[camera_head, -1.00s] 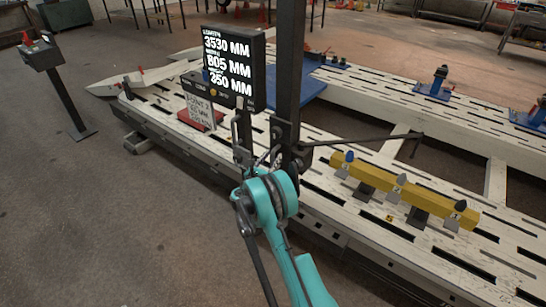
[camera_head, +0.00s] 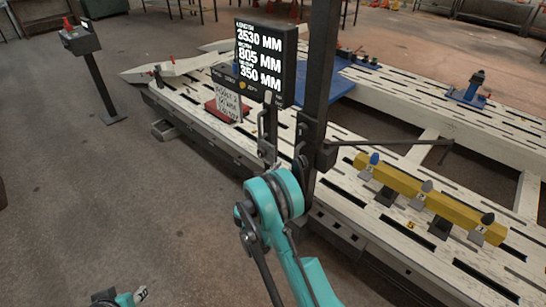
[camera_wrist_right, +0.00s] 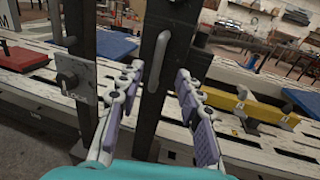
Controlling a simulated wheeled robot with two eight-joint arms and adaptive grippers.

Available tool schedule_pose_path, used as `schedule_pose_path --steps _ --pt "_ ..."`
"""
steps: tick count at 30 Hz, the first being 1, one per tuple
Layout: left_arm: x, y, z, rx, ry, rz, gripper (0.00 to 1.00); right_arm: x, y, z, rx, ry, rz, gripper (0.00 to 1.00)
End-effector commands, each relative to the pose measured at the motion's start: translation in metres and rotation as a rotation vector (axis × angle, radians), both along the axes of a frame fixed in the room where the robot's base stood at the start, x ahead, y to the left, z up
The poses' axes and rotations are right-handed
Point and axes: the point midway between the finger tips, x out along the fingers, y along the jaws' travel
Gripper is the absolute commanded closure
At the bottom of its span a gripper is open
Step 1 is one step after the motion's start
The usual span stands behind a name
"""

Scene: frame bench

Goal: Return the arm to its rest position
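My right arm is teal and reaches up from the bottom of the head view to the dark upright post (camera_head: 318,75). My right gripper (camera_head: 283,145) is close to that post. In the right wrist view its two purple-padded fingers (camera_wrist_right: 158,115) are spread apart. A grey handle (camera_wrist_right: 157,62) on the post shows between and beyond them. No held object shows between the pads, and I cannot tell whether a finger touches the post. A small teal and dark part of my left arm shows at the bottom left edge of the head view; its fingers are not clear.
The display (camera_head: 258,62) stands beside the post. The pale slotted bench (camera_head: 335,205) carries a yellow bar (camera_head: 402,185) with clamps and a blue plate (camera_head: 335,88). A thin dark arm (camera_head: 395,142) extends rightward from the post. Open floor (camera_head: 90,200) lies at left.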

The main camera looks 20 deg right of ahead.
Motion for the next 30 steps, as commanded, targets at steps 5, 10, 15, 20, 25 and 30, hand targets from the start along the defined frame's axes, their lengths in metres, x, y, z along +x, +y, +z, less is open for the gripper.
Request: schedule_pose_path --steps 5,10,15,20,25,30 --pt "0.000 0.000 0.000 0.000 0.000 0.000 0.64 0.000 0.000 0.001 0.004 -0.002 0.000 0.64" --pt "0.000 0.000 0.000 0.000 0.000 0.000 0.64 -0.003 -0.001 0.019 0.128 -0.064 -0.001 0.64" --pt "0.000 0.000 0.000 0.000 0.000 0.000 0.64 -0.022 0.003 0.054 0.445 -0.224 -0.029 0.64" --pt "0.000 0.000 0.000 0.000 0.000 0.000 0.64 -0.056 0.016 0.083 0.774 -0.394 -0.099 0.64" --pt "0.000 0.000 0.000 0.000 0.000 0.000 0.64 -0.106 0.038 0.104 1.115 -0.574 -0.216 0.64" --pt "0.000 0.000 0.000 0.000 0.000 0.000 0.64 -0.164 0.069 0.115 1.439 -0.748 -0.383 0.64"
